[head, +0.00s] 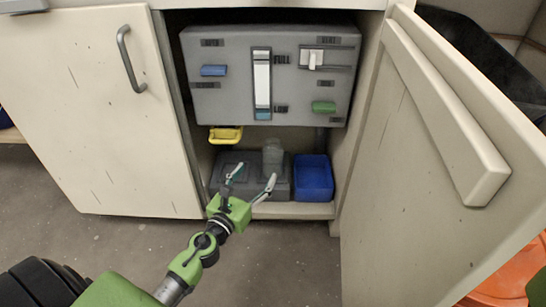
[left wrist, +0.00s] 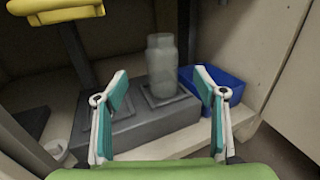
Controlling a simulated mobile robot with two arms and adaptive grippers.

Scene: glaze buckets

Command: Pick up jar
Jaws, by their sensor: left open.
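A translucent pale jar (head: 273,156) stands upright on a grey block inside the open cabinet. The jar also shows in the left wrist view (left wrist: 162,65), on a square pad on the block's top, beyond the gap between my fingertips. My left gripper (head: 254,178) is open and empty, in front of the block and short of the jar. Its two spread fingers show in the left wrist view (left wrist: 161,90), apart from the jar. My right gripper is not in view.
A grey block (head: 224,160) bears the jar, with a blue bin (head: 313,178) to its right. A yellow scoop-like part (head: 226,135) hangs at upper left. A grey control panel (head: 225,100) is above. The open cabinet door (head: 400,170) bounds the right side.

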